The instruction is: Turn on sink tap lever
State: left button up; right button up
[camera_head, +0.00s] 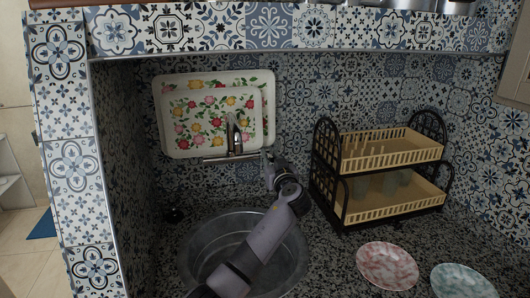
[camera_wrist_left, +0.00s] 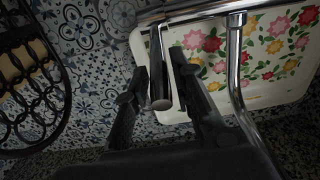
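The chrome tap (camera_head: 232,140) is mounted on the tiled wall above the round metal sink (camera_head: 200,243), with a horizontal bar body. My left gripper (camera_head: 268,160) is at the right end of that bar. In the left wrist view, a thin metal tap lever (camera_wrist_left: 157,75) with a round end lies between the two dark fingers of the left gripper (camera_wrist_left: 159,66). The fingers are spread, with a gap showing on each side of the lever. The curved spout (camera_wrist_left: 235,70) is to the right of the fingers there. My right gripper is not in view.
Two flowered trays (camera_head: 180,90) lean on the wall behind the tap. A black dish rack (camera_head: 345,205) with tan shelves stands close to the right of my left arm. A pink plate (camera_head: 387,265) and a teal plate (camera_head: 462,281) lie on the granite counter.

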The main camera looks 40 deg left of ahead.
pick_arm(q)
jog(key=c, duration=0.4)
jog(key=shift+w+a+r, duration=0.25)
jog(key=shift+a+r, duration=0.05)
jog(key=shift+r, duration=0.4)
jog(key=shift+w+a+r, duration=0.25)
jog(key=shift+r, duration=0.45)
jog(key=o, duration=0.9)
jog(key=shift+f, duration=0.15)
jog(key=shift+c, duration=0.2)
jog(key=v, duration=0.8)
jog(key=shift+s+d+f, duration=0.1)
